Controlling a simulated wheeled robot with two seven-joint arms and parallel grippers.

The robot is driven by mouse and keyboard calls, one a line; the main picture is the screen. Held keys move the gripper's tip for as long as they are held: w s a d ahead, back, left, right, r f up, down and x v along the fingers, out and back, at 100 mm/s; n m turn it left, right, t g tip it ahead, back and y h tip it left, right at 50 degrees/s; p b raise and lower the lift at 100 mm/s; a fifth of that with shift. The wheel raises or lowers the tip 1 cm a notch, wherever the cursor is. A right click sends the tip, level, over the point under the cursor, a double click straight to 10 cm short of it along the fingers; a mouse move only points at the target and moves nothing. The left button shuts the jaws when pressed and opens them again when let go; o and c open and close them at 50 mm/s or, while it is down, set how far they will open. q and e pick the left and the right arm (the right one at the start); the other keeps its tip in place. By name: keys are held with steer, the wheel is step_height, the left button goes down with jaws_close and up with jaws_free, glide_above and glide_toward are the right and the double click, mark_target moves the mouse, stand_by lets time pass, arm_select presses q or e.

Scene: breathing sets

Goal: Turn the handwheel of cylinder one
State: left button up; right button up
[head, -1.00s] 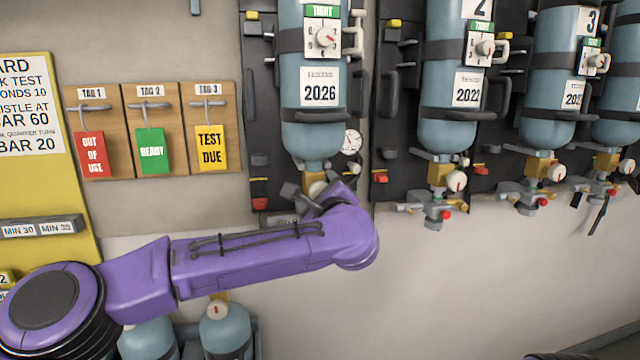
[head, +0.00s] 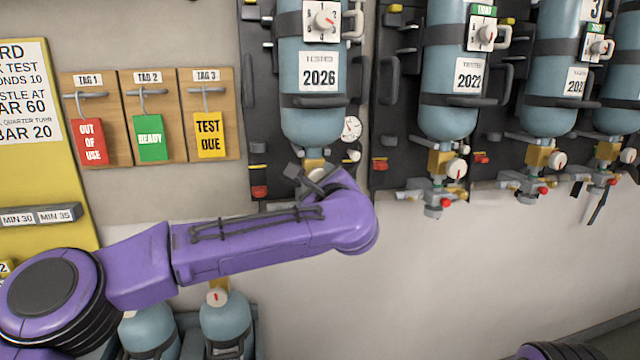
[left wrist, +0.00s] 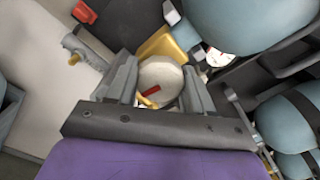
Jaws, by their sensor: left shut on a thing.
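Cylinder one (head: 311,75) is the blue cylinder labelled 2026 in the head view, hanging upside down with its brass valve (head: 314,166) at the bottom. My left gripper (head: 310,181) is at that valve, and my purple forearm hides much of it. In the left wrist view, the white round handwheel (left wrist: 160,82) with a red mark sits between the two grey fingers of my left gripper (left wrist: 158,88). The gripper is shut on the handwheel. The brass valve body shows just behind it (left wrist: 168,45). My right gripper is not in view.
Other blue cylinders with white handwheels hang to the right (head: 450,95). A pressure gauge (head: 351,128) is right of cylinder one's neck. Tags hang on boards at left (head: 148,115). Small cylinders (head: 225,322) stand below my forearm. The wall at lower right is bare.

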arm_select(q)
steer(key=m+b, duration=0.1)
steer(key=m, duration=0.1)
steer(key=shift+r+m, duration=0.1)
steer(key=shift+m, duration=0.3)
steer(key=shift+r+m+b, duration=0.1)
steer(key=shift+m+b, duration=0.3)
steer(key=shift+m, duration=0.9)
steer(key=shift+r, duration=0.1)
steer(key=o, duration=1)
steer(key=shift+o, duration=0.2)
steer(key=shift+d, duration=0.1)
